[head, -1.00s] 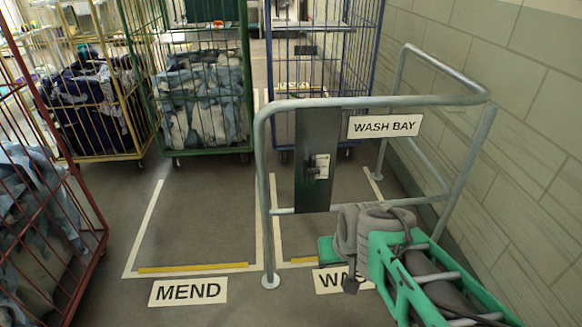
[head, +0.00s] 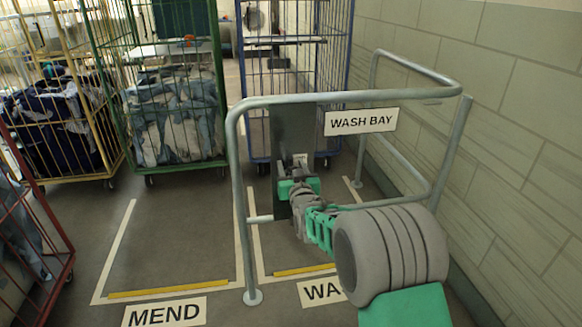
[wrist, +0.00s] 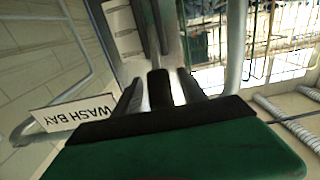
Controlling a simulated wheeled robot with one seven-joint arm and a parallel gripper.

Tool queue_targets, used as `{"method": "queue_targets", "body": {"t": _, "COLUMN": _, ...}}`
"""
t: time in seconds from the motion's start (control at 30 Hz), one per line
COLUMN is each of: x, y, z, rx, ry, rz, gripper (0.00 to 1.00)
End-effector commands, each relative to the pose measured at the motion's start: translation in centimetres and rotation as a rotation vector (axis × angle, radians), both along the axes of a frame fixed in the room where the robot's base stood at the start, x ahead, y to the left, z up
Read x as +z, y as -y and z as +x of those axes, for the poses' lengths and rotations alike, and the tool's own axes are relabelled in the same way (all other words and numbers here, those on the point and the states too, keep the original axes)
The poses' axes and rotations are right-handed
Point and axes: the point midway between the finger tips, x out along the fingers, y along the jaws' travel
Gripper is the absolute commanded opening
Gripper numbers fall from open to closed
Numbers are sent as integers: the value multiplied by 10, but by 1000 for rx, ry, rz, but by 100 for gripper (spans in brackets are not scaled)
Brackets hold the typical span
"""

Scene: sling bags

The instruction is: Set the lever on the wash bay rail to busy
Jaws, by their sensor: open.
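The wash bay rail (head: 345,98) is a grey tube frame with a dark upright lever plate (head: 285,125) on its front. My gripper (head: 296,172) is at the lower part of this plate and mostly hides the lever in the head view. In the wrist view my gripper (wrist: 160,92) is open, one finger on each side of a dark stubby lever handle (wrist: 160,88). I cannot tell whether the fingers touch it. A white label (wrist: 122,30) shows on the plate, its writing unreadable. The lever's setting cannot be read.
The WASH BAY sign (head: 361,121) hangs on the rail right of the plate. A green cage trolley (head: 175,110) and a blue one (head: 290,80) stand behind. A block wall (head: 500,130) closes the right side. The MEND floor bay (head: 175,250) is clear.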

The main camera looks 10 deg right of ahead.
Motion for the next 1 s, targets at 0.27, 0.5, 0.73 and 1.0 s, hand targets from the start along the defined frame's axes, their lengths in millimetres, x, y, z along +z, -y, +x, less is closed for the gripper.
{"method": "queue_targets", "body": {"t": 0.27, "x": 0, "y": 0, "z": 12, "rx": 0, "ry": 0, "rz": 0, "gripper": 49}}
{"method": "queue_targets", "body": {"t": 0.5, "x": 1, "y": 0, "z": 11, "rx": 1, "ry": 0, "rz": 0, "gripper": 35}}
{"method": "queue_targets", "body": {"t": 0.73, "x": 1, "y": 0, "z": 11, "rx": 1, "ry": 0, "rz": 0, "gripper": 16}}
{"method": "queue_targets", "body": {"t": 1.0, "x": 0, "y": 0, "z": 11, "rx": 1, "ry": 0, "rz": 0, "gripper": 0}}
